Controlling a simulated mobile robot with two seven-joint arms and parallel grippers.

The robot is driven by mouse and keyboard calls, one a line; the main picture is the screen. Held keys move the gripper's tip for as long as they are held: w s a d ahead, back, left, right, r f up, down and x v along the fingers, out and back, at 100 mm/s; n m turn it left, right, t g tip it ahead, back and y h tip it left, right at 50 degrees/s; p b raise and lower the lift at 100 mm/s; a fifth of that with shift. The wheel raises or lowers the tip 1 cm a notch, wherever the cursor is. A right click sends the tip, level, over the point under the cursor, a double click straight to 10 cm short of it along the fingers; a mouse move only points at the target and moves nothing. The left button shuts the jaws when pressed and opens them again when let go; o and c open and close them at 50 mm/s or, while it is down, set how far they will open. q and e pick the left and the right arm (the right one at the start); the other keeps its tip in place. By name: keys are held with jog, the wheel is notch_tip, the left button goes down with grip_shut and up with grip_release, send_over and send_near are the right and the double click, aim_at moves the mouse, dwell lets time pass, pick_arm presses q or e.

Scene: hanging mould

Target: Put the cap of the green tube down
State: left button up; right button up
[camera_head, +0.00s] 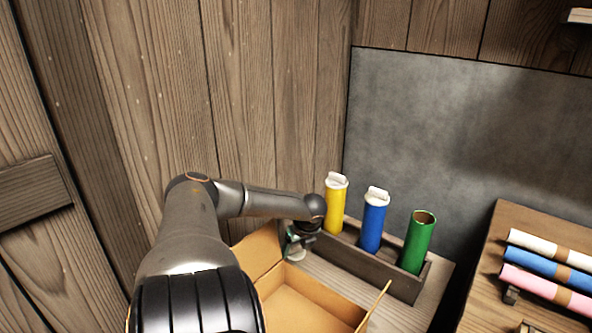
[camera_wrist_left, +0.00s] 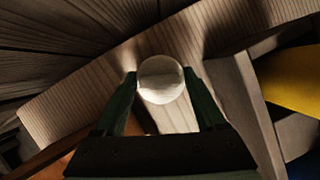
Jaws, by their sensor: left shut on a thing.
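The green tube (camera_head: 418,243) stands at the right end of a wooden rack (camera_head: 366,268), its top open and without a cap. My left gripper (camera_head: 297,246) is at the left end of the rack, beside the yellow tube and close to the open cardboard box. In the left wrist view my left gripper (camera_wrist_left: 160,88) is shut on a round whitish cap (camera_wrist_left: 160,78), seen end-on between its two fingers. A wooden surface shows beyond the cap; I cannot tell whether the cap touches it. My right gripper is not in view.
A yellow tube (camera_head: 336,206) and a blue tube (camera_head: 374,222) stand capped in the rack. An open cardboard box (camera_head: 309,303) sits in front. White, blue and pink rolls (camera_head: 545,290) lie on a sloped board at the right. Bare table (camera_head: 402,318) shows before the rack.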

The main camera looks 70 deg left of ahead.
aim_at(297, 254)
pick_arm(q)
notch_tip(297, 254, down, 4)
jog(key=shift+r+b, duration=0.2)
jog(key=shift+b, duration=0.45)
jog(key=shift+r, duration=0.1)
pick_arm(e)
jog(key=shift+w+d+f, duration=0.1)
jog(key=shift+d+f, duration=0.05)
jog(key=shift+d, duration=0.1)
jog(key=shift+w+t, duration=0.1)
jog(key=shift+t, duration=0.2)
pick_arm(q)
jog(key=o, duration=1.3)
jog(key=shift+c, duration=0.2)
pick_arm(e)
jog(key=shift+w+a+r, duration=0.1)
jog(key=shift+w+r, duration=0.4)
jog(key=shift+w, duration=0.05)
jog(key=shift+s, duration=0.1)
